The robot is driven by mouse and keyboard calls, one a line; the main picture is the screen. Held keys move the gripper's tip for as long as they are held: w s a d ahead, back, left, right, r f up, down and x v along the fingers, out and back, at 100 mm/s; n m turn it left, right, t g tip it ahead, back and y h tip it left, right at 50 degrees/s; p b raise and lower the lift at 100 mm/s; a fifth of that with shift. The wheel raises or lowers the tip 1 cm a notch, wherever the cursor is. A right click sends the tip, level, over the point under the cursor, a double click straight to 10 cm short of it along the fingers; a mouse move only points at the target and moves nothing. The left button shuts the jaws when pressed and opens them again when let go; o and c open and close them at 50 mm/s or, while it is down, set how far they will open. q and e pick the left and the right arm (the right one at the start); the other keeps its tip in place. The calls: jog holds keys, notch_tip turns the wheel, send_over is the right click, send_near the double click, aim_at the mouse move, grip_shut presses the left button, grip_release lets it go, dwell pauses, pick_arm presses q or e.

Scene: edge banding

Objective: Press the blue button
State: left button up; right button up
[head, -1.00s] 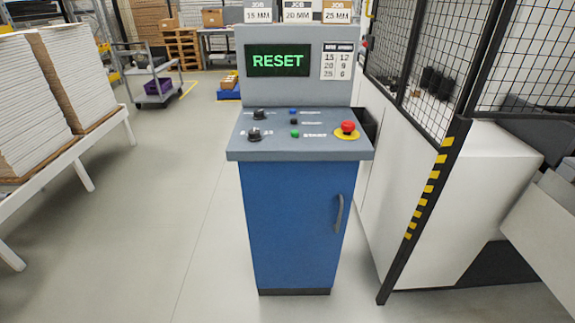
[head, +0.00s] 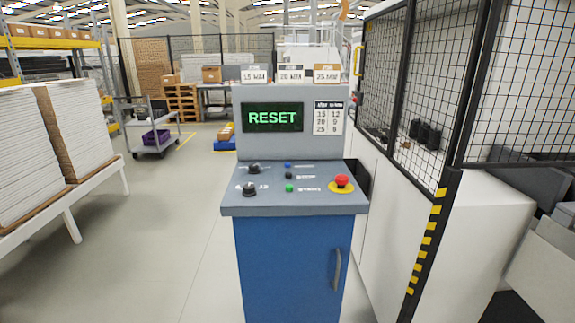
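The blue button (head: 288,166) is a small dot at the back of the sloped panel on the control cabinet (head: 290,265). A black button (head: 288,175) and a green button (head: 289,188) sit in front of it in the same column. Two black knobs (head: 250,188) are to the left, and a red mushroom button (head: 342,181) on a yellow base is to the right. The screen (head: 273,117) above reads RESET in green. Neither of my grippers is in view.
A black mesh fence (head: 390,80) with a striped post (head: 428,240) and white machine body stand close on the right. A bench with stacked white boards (head: 75,130) is on the left. A cart (head: 155,140) stands behind. The floor left of the cabinet is clear.

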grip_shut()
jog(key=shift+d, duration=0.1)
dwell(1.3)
